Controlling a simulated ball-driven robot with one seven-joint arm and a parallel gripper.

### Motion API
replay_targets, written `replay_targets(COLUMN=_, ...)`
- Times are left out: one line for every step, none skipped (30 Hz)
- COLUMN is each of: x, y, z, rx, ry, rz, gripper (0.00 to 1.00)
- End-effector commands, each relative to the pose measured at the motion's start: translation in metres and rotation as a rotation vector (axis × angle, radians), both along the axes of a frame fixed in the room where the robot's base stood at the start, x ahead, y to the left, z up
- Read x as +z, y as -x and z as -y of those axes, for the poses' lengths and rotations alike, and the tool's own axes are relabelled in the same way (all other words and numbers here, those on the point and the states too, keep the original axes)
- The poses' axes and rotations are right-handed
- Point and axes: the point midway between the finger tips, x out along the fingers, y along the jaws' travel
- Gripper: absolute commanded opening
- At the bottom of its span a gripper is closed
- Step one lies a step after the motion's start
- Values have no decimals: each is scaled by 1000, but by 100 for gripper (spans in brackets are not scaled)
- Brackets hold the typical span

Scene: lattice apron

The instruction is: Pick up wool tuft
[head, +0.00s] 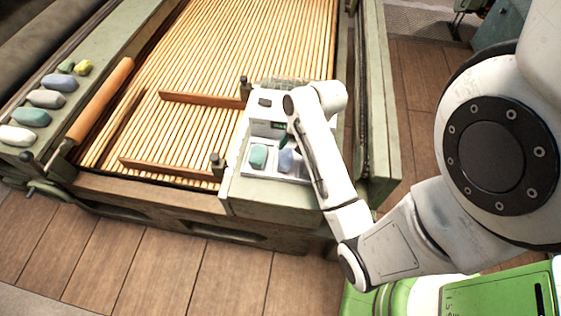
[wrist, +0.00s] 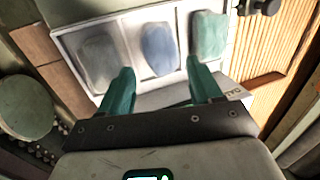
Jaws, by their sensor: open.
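In the wrist view a white tray (wrist: 122,42) has three compartments, each with one wool tuft: a grey tuft (wrist: 98,62), a blue tuft (wrist: 158,50) and a teal tuft (wrist: 208,36). The head view shows the teal tuft (head: 258,156) and the blue tuft (head: 286,160) beside my forearm; the grey one is hidden there. My gripper (wrist: 158,72) is open and empty, its green fingers spread to either side of the blue tuft in the picture. I cannot tell how far above the tray the fingertips are.
Several more tufts (head: 45,98) lie along the left ledge, beside an orange roller (head: 100,98). Wooden slats (head: 240,50) fill the bed, with brown bars (head: 170,170) across them. Dark knobs (head: 217,165) stand near the tray. A round green disc (wrist: 25,105) shows at the wrist view's left.

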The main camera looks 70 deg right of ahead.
Motion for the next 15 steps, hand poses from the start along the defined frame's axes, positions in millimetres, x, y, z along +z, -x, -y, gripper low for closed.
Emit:
replay_targets(x=-8, y=-2, z=0, rx=0, ry=-1, rz=-1, gripper=64)
replay_targets(x=-11, y=-3, z=-1, rx=1, ry=-2, rz=-1, gripper=64)
replay_targets(x=-14, y=-4, z=-1, rx=1, ry=0, rz=0, gripper=64)
replay_targets(x=-16, y=-5, z=-1, rx=2, ry=1, rz=0, gripper=64)
replay_targets(x=-18, y=-5, z=-1, rx=2, ry=1, rz=0, gripper=64)
replay_targets(x=-20, y=-6, z=-1, rx=2, ry=1, rz=0, gripper=64)
replay_targets(x=-22, y=-6, z=-1, rx=1, ry=0, rz=-1, gripper=64)
replay_targets(x=-24, y=-7, z=-1, rx=1, ry=0, rz=0, gripper=64)
replay_targets(x=-27, y=-8, z=-1, rx=0, ry=0, rz=0, gripper=64)
replay_targets(x=-31, y=-8, z=-1, rx=0, ry=-1, rz=-1, gripper=64)
replay_targets(x=-36, y=-9, z=0, rx=1, ry=-2, rz=-1, gripper=64)
replay_targets(x=-42, y=-11, z=0, rx=1, ry=-2, rz=-1, gripper=64)
replay_targets(x=-46, y=-12, z=0, rx=1, ry=-2, rz=-1, gripper=64)
replay_targets(x=-50, y=-13, z=1, rx=0, ry=-1, rz=-1, gripper=64)
replay_targets(x=-56, y=-15, z=0, rx=1, ry=-2, rz=-1, gripper=64)
